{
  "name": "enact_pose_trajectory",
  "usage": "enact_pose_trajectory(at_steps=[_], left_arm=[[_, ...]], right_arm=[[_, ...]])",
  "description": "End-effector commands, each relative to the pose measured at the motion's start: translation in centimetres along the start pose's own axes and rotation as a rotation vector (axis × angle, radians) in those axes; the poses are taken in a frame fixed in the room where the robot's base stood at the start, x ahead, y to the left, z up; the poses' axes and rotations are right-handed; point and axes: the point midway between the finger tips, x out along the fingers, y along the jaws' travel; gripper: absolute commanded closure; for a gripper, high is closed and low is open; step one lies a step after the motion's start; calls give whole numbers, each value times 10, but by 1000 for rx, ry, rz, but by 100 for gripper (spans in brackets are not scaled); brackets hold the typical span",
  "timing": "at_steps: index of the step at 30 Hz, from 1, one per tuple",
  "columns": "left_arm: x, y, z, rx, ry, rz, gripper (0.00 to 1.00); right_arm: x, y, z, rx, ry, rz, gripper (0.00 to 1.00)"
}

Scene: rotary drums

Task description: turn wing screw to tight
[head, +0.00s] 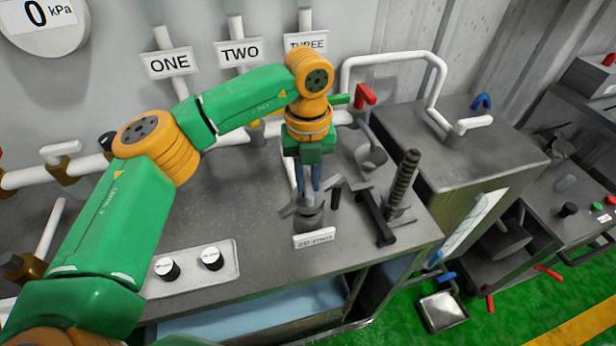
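The grey wing screw (309,214) stands on the metal bench, with a small white label (314,238) on the bench front below it. Its wings stick out to the left and right. My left gripper (308,190) points straight down over the wing screw, its two blue fingers at the middle of the screw with a narrow gap between them. The fingers partly hide the screw's centre, so I cannot tell whether they press on it. My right gripper is not in view.
A red-handled valve (364,96) is behind. A plate with two black-and-white knobs (190,272) lies to the left. Pipes labelled ONE (170,63) and TWO (239,53) rise at the back.

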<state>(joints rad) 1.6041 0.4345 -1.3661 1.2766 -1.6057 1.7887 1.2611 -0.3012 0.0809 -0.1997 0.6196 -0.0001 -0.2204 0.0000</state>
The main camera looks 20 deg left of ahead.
Motion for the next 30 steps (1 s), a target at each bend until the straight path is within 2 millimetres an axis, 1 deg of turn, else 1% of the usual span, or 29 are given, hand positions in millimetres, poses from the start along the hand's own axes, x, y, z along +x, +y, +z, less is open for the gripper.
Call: enact_pose_trajectory(at_steps=[1,2,11,16,20,30], left_arm=[[0,0,0,0,0,0,96],[0,0,0,0,0,0,100],[0,0,0,12,0,-1,100],[0,0,0,69,0,-1,100],[0,0,0,153,0,-1,100],[-1,0,0,466,-1,-1,100]], right_arm=[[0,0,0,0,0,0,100],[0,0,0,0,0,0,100],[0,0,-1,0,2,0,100],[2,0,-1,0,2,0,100],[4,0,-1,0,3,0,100],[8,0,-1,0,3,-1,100]])
